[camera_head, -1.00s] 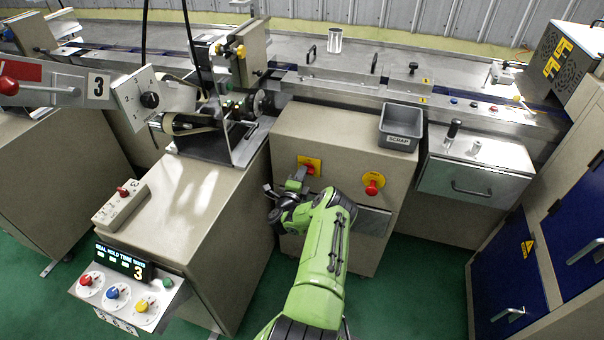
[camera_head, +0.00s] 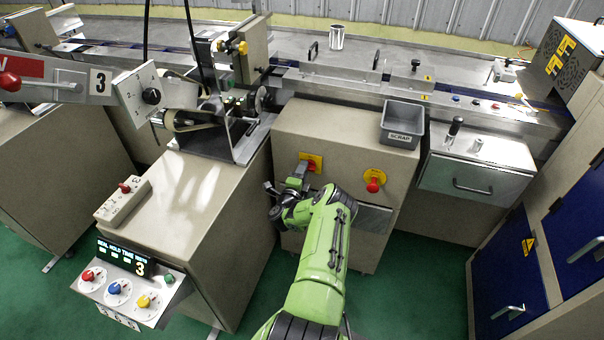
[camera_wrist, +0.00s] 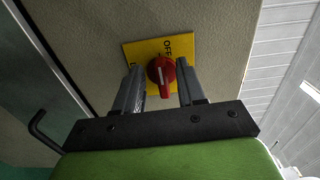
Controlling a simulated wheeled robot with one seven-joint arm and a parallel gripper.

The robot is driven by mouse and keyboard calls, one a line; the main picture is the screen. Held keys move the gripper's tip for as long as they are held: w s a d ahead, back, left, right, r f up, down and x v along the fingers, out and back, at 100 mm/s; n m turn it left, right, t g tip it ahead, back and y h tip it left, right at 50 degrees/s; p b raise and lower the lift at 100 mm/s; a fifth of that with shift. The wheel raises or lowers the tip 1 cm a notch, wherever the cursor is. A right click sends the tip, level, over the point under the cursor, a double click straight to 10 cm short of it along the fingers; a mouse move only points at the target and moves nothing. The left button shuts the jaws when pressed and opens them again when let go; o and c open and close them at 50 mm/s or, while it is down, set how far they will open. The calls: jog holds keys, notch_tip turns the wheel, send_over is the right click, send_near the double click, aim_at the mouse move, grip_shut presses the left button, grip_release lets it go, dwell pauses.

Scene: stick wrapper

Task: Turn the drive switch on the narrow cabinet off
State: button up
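The narrow cabinet (camera_head: 335,135) is beige and carries two red rotary switches on yellow plates. My gripper (camera_head: 304,170) is at the left switch (camera_head: 314,166) and partly covers it. In the wrist view this red knob (camera_wrist: 161,76) has a white pointer line running roughly up and down the picture. Its yellow plate (camera_wrist: 135,52) reads OFF above and to the right of the knob; other lettering is partly hidden. My gripper (camera_wrist: 161,75) has its fingers apart, one on each side of the knob, with narrow gaps visible. The right switch (camera_head: 374,182) stands clear of my gripper.
A grey scrap bin (camera_head: 402,124) sits at the cabinet's upper right. A machine cabinet (camera_head: 205,215) with a dial panel (camera_head: 125,290) stands to the left. A drawer unit (camera_head: 475,180) is to the right. Green floor (camera_head: 410,285) is open in front.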

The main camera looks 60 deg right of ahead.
jog(key=s+a+p, duration=0.2)
jog(key=a+p, duration=0.5)
jog(key=a, duration=0.8)
jog(key=shift+s+a, duration=0.25)
jog(key=shift+a, duration=0.05)
